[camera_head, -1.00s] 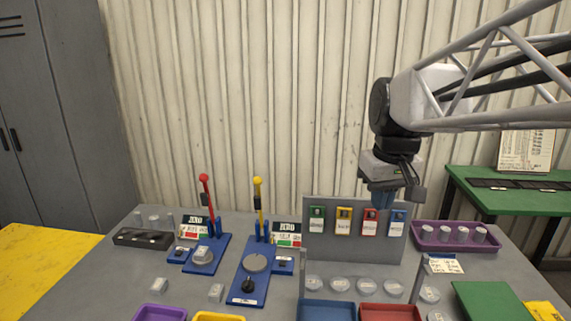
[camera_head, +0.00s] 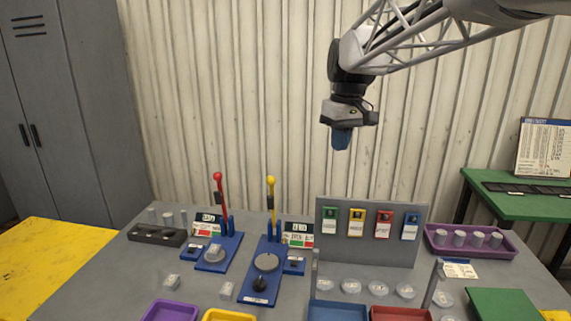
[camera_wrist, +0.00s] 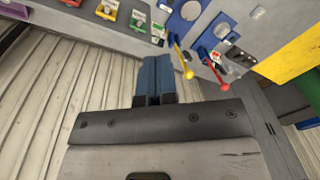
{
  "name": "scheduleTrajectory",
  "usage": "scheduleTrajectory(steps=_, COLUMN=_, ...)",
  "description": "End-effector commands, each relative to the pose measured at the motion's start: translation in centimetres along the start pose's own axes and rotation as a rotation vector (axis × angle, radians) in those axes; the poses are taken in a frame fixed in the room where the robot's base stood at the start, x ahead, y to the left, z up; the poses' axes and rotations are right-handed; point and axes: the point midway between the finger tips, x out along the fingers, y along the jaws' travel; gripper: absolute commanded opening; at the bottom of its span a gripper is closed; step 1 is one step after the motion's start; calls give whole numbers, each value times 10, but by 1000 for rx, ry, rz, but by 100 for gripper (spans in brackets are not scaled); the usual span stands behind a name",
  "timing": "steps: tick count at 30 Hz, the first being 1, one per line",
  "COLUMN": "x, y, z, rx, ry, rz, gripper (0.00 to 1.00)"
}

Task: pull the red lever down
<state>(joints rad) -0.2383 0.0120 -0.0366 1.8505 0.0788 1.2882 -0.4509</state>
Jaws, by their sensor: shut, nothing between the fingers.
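The red lever (camera_head: 221,197) stands upright on a blue base plate (camera_head: 232,243) at the left of the table, with a red ball on top. It also shows in the wrist view (camera_wrist: 218,76), to the right of my fingers. My gripper (camera_head: 341,141) is shut and empty, with blue fingers. It hangs in the air up and to the right of the red lever, well apart from it. In the wrist view my gripper (camera_wrist: 153,72) has its fingers pressed together.
A yellow lever (camera_head: 271,200) stands upright just right of the red one, on its own blue plate. A grey panel (camera_head: 368,250) with coloured tags stands further right. A black block (camera_head: 157,235) with cylinders is at the left. The air around the gripper is clear.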

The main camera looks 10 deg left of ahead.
Motion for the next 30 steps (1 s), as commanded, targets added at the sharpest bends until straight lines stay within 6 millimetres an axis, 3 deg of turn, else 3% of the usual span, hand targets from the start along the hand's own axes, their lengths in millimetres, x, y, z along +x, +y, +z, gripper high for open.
scheduleTrajectory(steps=14, x=-2, y=-7, z=-97, rx=-160, ry=-37, rz=-43, gripper=0)
scheduleTrajectory(steps=30, x=10, y=-28, z=-201, rx=-344, ry=-74, rz=-94, gripper=0)
